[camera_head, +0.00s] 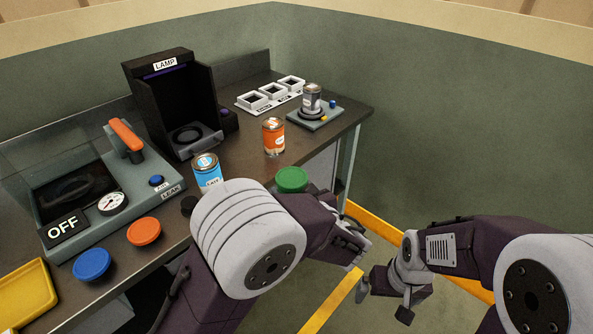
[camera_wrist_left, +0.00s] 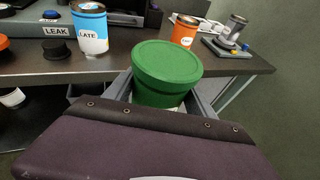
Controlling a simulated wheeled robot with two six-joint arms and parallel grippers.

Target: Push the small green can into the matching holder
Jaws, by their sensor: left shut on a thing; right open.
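The green can (camera_head: 291,179) shows in the head view as a round green top beyond my left arm. In the left wrist view the green can (camera_wrist_left: 167,72) is upright, wide-rimmed and tapering downward, with its base mostly hidden. My left gripper (camera_wrist_left: 160,98) is shut on it, one grey finger on each side, in front of the bench edge. My left fingertips are hidden in the head view. My right gripper (camera_head: 385,298) is open and empty, low at the right, away from the bench. A white rack with three square sockets (camera_head: 270,92) stands at the back; I cannot tell which holder matches.
An orange can (camera_head: 273,137) and a blue can (camera_head: 207,171) stand on the bench. A grey can sits on a small button device (camera_head: 316,117). The black lamp box (camera_head: 172,100), leak tester (camera_head: 110,195), orange disc (camera_head: 144,231), blue disc (camera_head: 92,264) and yellow tray (camera_head: 25,295) are left.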

